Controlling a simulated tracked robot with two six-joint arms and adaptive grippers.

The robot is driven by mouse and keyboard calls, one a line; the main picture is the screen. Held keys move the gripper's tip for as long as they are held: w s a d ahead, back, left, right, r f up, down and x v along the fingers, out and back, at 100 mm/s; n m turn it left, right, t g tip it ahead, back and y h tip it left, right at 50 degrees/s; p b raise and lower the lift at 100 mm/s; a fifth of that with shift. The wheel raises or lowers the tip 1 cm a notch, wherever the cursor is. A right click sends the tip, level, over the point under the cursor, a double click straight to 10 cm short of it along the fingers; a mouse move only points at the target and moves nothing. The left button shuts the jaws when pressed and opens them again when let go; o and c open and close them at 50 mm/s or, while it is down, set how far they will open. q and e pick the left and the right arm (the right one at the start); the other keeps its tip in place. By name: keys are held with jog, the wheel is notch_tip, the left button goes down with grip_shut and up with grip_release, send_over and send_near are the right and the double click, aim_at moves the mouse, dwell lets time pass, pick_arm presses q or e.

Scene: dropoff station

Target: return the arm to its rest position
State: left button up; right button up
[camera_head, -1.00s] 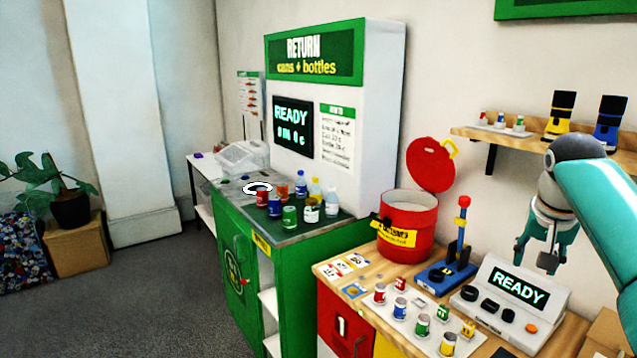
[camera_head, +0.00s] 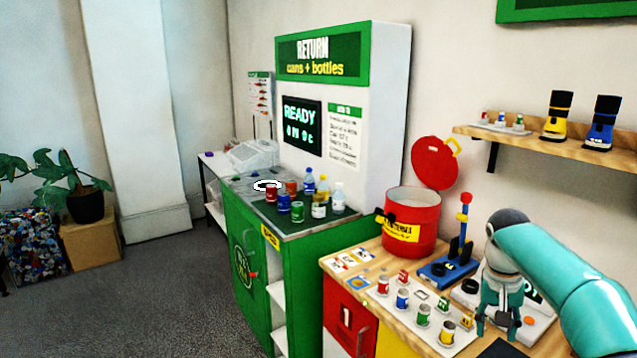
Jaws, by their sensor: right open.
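My right arm (camera_head: 560,265) comes in from the right edge in teal. My right gripper (camera_head: 496,335) hangs pointing down, open, over the right part of the wooden counter, with nothing seen between its fingers. My left gripper is not in view.
Several small cans (camera_head: 402,299) stand on a white tray left of my gripper. A blue stand with a red-topped post (camera_head: 463,225) and an open red bin (camera_head: 412,218) are behind. The green return machine (camera_head: 300,235) holds cans and bottles. A wall shelf (camera_head: 560,143) is above.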

jog(key=s+a+f+n+g+y, duration=0.1)
jog(key=s+a+f, duration=0.1)
jog(key=a+f, duration=0.45)
jog(key=s+a+f+n+g+y, duration=0.1)
jog(key=s+a+f, duration=0.15)
jog(key=f, duration=0.65)
jog(key=s+a+f+n+g+y, duration=0.1)
jog(key=s+a+f, duration=0.1)
jog(key=a+f, duration=0.45)
jog(key=s+a+f+t+y, duration=0.1)
jog(key=s+a+f, duration=0.5)
jog(key=s, duration=0.3)
jog(key=s+a+f+n+t+y, duration=0.1)
jog(key=s+a+f+t, duration=0.1)
jog(key=s+a+f, duration=0.4)
jog(key=shift+s+f+t+y, duration=0.3)
jog(key=shift+s+f, duration=0.8)
jog(key=shift+s, duration=0.6)
jog(key=shift+a, duration=0.15)
